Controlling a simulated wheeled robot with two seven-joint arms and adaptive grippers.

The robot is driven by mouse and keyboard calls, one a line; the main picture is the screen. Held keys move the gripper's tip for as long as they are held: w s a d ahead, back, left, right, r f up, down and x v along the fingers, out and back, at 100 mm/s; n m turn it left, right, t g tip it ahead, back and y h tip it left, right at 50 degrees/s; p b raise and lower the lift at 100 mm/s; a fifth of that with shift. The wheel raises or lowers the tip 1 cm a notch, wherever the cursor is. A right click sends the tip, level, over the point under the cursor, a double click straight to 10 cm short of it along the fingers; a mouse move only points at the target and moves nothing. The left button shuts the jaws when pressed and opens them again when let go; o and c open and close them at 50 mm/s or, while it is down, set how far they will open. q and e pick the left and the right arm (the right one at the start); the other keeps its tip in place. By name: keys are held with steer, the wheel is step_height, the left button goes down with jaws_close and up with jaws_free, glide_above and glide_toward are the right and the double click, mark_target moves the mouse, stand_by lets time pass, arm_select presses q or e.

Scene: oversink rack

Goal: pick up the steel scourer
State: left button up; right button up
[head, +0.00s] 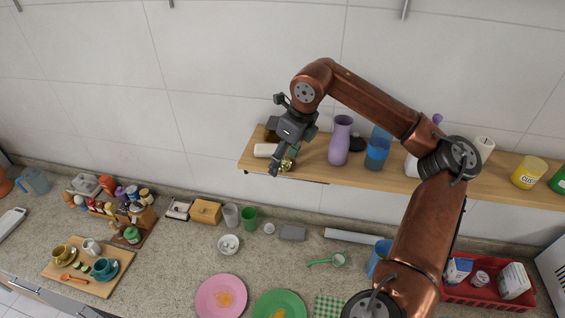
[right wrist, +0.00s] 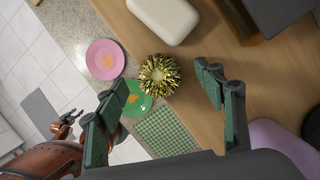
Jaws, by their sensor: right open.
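The steel scourer is a gold, frizzy ball (right wrist: 160,80) on the wooden shelf, close to its front edge. In the head view a small part of it (head: 287,166) shows beside my right fingertips. My right gripper (head: 279,166) is low over the shelf and open. In the right wrist view its two dark green fingers (right wrist: 158,88) stand apart, with the scourer between and beyond their tips; I cannot tell whether they touch it. My left gripper (right wrist: 69,122) shows small in the right wrist view, far below the shelf, too small to tell its state.
A white rounded block (right wrist: 164,18) lies close to the scourer on the shelf (head: 398,181). A purple vase (head: 340,142) and a blue glass (head: 376,154) stand to the right. Below, the counter holds a pink plate (head: 221,296) and a green plate (head: 279,303).

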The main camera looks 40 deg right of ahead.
steer(key=shift+w+f, duration=0.1)
steer(key=shift+w, duration=0.05)
steer(key=shift+c, duration=1.4)
steer(key=c, duration=0.6)
steer(key=shift+c, duration=1)
arm_select(q)
steer(key=shift+w, duration=0.15)
steer(key=shift+w, duration=0.15)
